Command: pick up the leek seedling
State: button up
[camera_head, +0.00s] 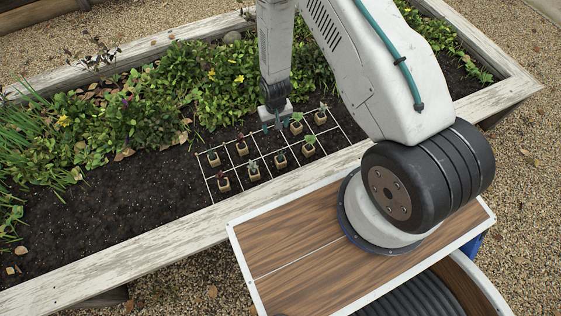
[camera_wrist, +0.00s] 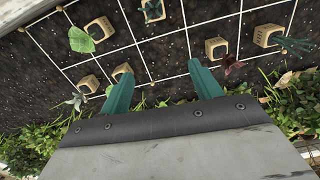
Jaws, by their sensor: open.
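My gripper (camera_head: 274,127) points down over the far row of the white grid in the raised bed. It is open and empty; in the wrist view its two green fingers (camera_wrist: 163,80) stand apart with bare soil and a grid line between them. The likely leek seedling (camera_wrist: 291,44) has narrow blue-green leaves on a tan soil block (camera_wrist: 266,35), at the right of the wrist view. It seems to match the far-left block (camera_head: 214,159) in the head view, left of my gripper. Its small size there leaves the kind uncertain.
A red-leaved seedling (camera_wrist: 233,65) stands between my right-hand finger and the blue-green one. A block (camera_wrist: 122,70) sits close by the left finger. A broad-leaved seedling (camera_wrist: 82,40) and several others fill the grid. Dense greenery (camera_head: 140,110) lies behind; bare soil (camera_head: 110,210) is at left.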

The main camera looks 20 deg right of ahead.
send_over(280, 157)
jog(key=f, duration=1)
jog(key=shift+d, duration=0.2)
jog(key=f, duration=0.8)
jog(key=shift+a, duration=0.25)
jog(key=shift+c, duration=0.3)
jog(key=c, duration=1)
